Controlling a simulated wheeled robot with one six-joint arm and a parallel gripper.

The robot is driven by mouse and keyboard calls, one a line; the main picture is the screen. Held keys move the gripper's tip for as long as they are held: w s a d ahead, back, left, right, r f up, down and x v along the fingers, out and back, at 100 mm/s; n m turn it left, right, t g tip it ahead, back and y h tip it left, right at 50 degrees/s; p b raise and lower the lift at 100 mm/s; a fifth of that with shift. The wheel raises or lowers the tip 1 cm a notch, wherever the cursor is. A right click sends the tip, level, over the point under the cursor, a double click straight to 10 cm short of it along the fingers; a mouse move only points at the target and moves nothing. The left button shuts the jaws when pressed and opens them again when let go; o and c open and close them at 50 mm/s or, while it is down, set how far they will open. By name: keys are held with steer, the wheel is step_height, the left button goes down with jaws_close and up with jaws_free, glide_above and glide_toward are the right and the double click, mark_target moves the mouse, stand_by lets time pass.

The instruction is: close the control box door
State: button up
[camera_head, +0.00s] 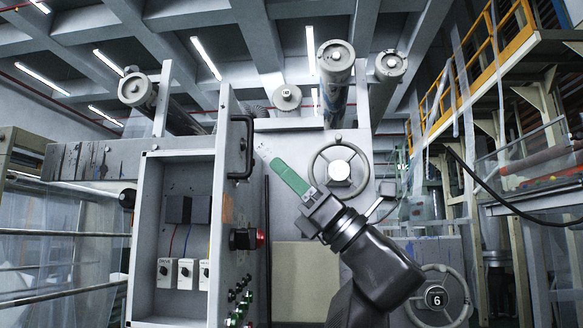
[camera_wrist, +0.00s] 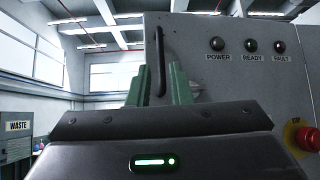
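The control box (camera_head: 160,245) is a grey cabinet left of centre in the head view, with its interior exposed. Its door (camera_head: 224,215) stands open, swung out on the box's right side. A black bar handle (camera_head: 250,148) is mounted upright on the door's face. In the wrist view the door (camera_wrist: 215,95) fills the right, and the handle (camera_wrist: 161,50) appears between and beyond my fingertips. My gripper (camera_head: 274,162) has green fingers and is to the right of the handle, apparently apart from it. In the wrist view my gripper (camera_wrist: 161,72) shows a gap between its fingers, with nothing held.
A red emergency button (camera_wrist: 304,137) and indicator lamps (camera_wrist: 251,46) are on the door face. A handwheel (camera_head: 338,171) and rollers (camera_head: 336,62) are behind my arm. A waste bin (camera_wrist: 17,140) stands at far left in the wrist view.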

mark_target(249, 167)
steer(key=p+x, duration=0.3)
steer(key=x, duration=0.6)
steer(key=shift+r+p, duration=0.1)
steer(key=shift+p, duration=0.3)
jaws_close()
